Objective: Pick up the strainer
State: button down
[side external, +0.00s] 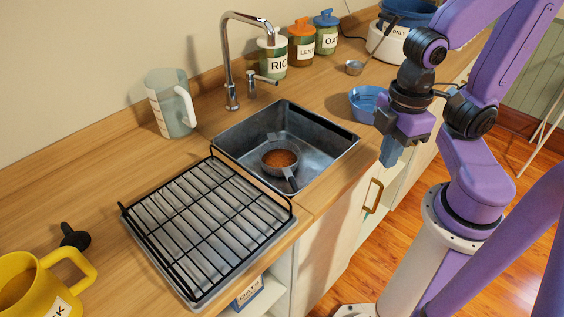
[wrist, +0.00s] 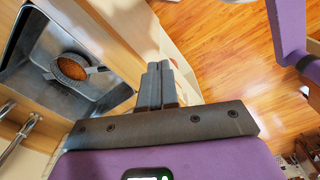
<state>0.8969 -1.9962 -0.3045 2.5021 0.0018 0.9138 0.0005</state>
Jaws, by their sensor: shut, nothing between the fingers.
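What looks like the strainer (side external: 268,165), a small round grey metal vessel with a handle, sits in the sink (side external: 330,165). It holds orange-brown grains, and its handle points toward the front of the sink. In the wrist view the strainer (wrist: 88,70) is at the left, its handle pointing toward the fingers. My gripper (side external: 391,158) is shut and empty, pointing down near the counter's front edge, right of the sink and apart from the strainer. In the wrist view my gripper (wrist: 160,72) has its fingers together over the counter edge and floor.
A black wire rack (side external: 205,215) lies left of the sink. The faucet (side external: 232,65) stands behind it. A blue bowl (side external: 366,103) is close behind my gripper. A measuring jug (side external: 170,103), yellow mug (side external: 35,285), several labelled jars and a small metal scoop (side external: 355,67) stand on the counter.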

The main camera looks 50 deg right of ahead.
jog(key=c, duration=1)
grip_release()
jog(key=n+g+h, duration=0.1)
jog(key=n+h, duration=0.1)
jog(key=n, duration=1.5)
send_over(293, 183)
jog(key=f, duration=1.8)
jog(key=shift+a+f, duration=0.35)
jog(key=shift+s+d+f, duration=0.1)
jog(key=shift+d+f, duration=0.1)
jog(key=shift+f, duration=1.4)
jog(key=shift+d+f, duration=0.2)
jog(key=shift+f, duration=1.4)
